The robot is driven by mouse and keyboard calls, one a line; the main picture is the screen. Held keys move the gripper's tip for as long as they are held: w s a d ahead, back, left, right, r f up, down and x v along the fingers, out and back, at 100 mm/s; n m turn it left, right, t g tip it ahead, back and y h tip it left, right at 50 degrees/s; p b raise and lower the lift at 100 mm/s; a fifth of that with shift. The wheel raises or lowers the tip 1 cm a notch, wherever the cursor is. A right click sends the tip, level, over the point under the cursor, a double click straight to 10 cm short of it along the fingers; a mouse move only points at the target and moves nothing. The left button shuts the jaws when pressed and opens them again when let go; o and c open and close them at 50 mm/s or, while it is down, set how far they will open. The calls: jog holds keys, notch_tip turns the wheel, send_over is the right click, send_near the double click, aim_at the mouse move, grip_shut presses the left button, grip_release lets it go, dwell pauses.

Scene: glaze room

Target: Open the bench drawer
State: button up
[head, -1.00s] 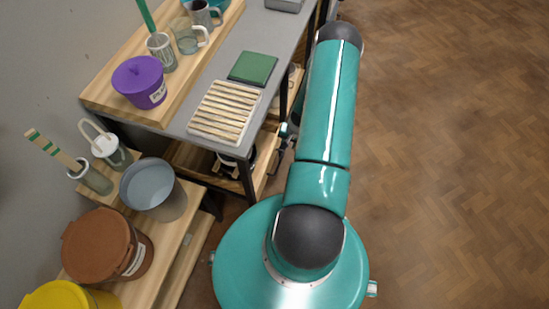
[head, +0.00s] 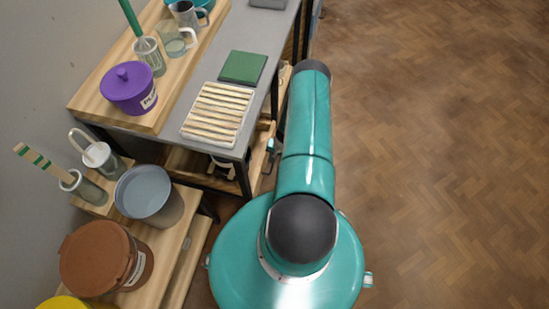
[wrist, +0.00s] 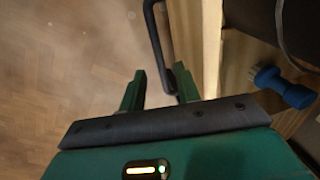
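In the wrist view, the bench drawer's pale wooden front (wrist: 211,45) runs along the right of my fingers. A dark bar handle (wrist: 158,38) stands out from it on the left side. My gripper (wrist: 160,88) is open, with its two green fingers apart. The lower end of the handle reaches between the fingertips, closer to the right finger; I cannot tell whether they touch. In the head view, the wooden front (head: 258,160) shows under the grey bench top, partly behind my arm. My gripper is mostly hidden there.
A blue object (wrist: 285,86) lies on wood beyond the front. The grey bench (head: 237,37) carries a slatted rack (head: 218,113), green block (head: 243,66) and purple pot (head: 128,90). A low shelf with buckets stands front left. The wooden floor (head: 430,150) is clear to the right.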

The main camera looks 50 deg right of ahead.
jog(key=shift+w+a+f, duration=0.1)
jog(key=shift+w+f, duration=0.05)
jog(key=shift+f, duration=0.5)
jog(key=shift+w+a+f, duration=0.1)
jog(key=shift+f, duration=0.5)
grip_shut()
jog(key=shift+s+d, duration=0.1)
jog(key=shift+d, duration=0.05)
